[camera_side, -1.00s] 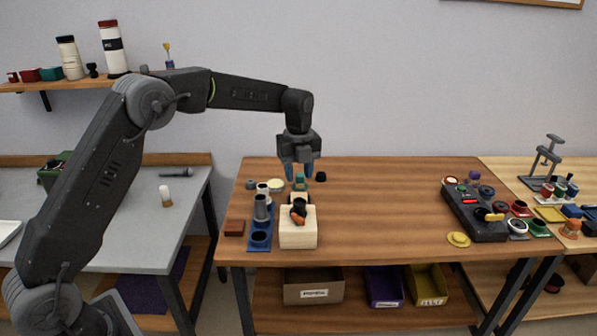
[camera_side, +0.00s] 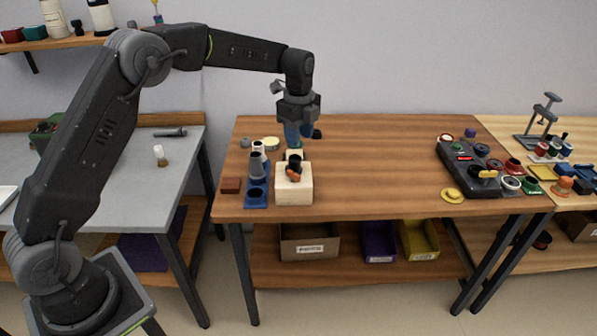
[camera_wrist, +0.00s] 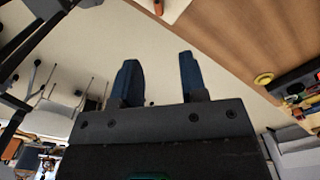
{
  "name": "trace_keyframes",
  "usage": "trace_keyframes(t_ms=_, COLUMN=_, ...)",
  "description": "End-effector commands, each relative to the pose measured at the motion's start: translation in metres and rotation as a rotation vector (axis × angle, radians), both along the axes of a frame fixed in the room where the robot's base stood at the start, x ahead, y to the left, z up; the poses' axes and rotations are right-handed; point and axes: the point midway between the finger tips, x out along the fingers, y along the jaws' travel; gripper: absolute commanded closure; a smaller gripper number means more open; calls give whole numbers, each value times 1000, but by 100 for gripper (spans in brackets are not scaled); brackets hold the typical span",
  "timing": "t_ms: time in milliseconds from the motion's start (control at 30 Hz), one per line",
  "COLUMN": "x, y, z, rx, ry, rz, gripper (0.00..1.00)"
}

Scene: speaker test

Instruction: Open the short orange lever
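A pale block (camera_side: 294,192) stands near the front left of the wooden table. A dark fitting (camera_side: 295,160) sits on top of it, with a short orange lever (camera_side: 294,172) on its near side. My gripper (camera_side: 299,140) points down behind and above the block, apart from the lever. In the wrist view my gripper (camera_wrist: 158,75) shows two blue fingers spread apart with nothing between them. A small orange piece (camera_wrist: 179,9) shows at the top edge of that view, cut off; I cannot tell if it is the lever.
A blue holder (camera_side: 257,198) with grey cylinders stands just left of the block, and a red-brown block (camera_side: 231,185) lies beyond it. A dark control box (camera_side: 470,168) and a yellow disc (camera_side: 452,195) are at the right. The table's middle is clear.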

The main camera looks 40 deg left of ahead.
Motion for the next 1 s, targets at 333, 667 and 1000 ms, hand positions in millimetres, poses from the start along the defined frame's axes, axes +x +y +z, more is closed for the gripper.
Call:
trace_keyframes(t_ms=333, x=-1, y=0, z=-70, rx=0, ry=6, rz=-4, gripper=61)
trace_keyframes(t_ms=667, x=-1, y=0, z=-119, rx=0, ry=3, rz=-4, gripper=61)
trace_keyframes(t_ms=1000, x=-1, y=0, z=-127, rx=0, ry=1, rz=-5, gripper=61)
